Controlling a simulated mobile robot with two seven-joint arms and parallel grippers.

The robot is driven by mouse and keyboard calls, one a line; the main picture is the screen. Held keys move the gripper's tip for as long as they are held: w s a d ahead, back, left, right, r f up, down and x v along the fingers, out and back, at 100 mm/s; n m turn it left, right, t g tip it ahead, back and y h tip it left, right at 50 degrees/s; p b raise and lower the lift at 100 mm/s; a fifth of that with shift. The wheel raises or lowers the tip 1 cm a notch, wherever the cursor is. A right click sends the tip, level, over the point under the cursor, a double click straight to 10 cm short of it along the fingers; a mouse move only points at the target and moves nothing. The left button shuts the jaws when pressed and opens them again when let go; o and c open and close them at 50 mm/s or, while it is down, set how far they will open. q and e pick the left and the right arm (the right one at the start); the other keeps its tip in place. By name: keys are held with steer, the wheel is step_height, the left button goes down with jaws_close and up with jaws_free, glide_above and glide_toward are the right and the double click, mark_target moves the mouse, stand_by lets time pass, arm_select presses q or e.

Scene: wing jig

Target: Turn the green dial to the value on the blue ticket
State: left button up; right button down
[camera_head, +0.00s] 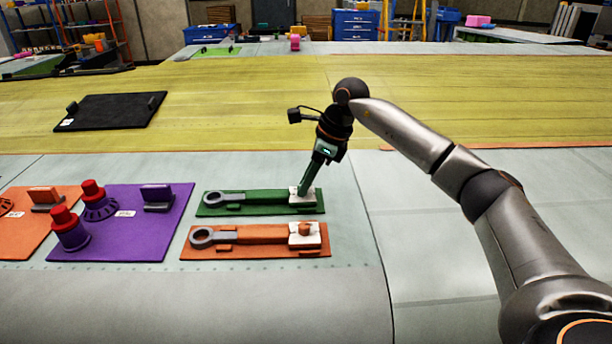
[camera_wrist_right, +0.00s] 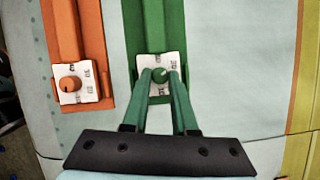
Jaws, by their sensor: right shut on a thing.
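The green dial (camera_wrist_right: 161,77) is a small round knob on a white scale plate (camera_wrist_right: 158,96) at the right end of the green base (camera_head: 218,211). My right gripper (camera_head: 304,191) has green fingers and reaches down to that plate from above. In the right wrist view its fingertips (camera_wrist_right: 161,74) stand on either side of the dial and are shut on it. The fingers hide parts of the printed numbers, and I cannot read the dial's setting. I cannot make out a blue ticket in either view. My left gripper is not in view.
An orange base (camera_head: 255,253) with an orange dial (camera_head: 305,228) lies just in front of the green one. A purple board (camera_head: 125,243) with red-topped knobs and an orange board (camera_head: 20,250) lie to the left. A black board (camera_head: 112,110) lies farther back. The right-hand surface is clear.

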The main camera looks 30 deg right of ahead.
steer(key=n+g, duration=0.1)
steer(key=n, duration=0.1)
steer(key=n+y, duration=0.1)
steer(key=n, duration=0.2)
steer(key=shift+w+n+g, duration=0.2)
steer(key=shift+n+g, duration=0.1)
steer(key=shift+g, duration=0.1)
steer(key=n+g, duration=0.2)
steer(key=n, duration=0.3)
steer(key=shift+w, duration=0.2)
steer(key=shift+d+n, duration=0.1)
steer(key=shift+n, duration=0.2)
steer(key=c, duration=0.7)
jaws_free()
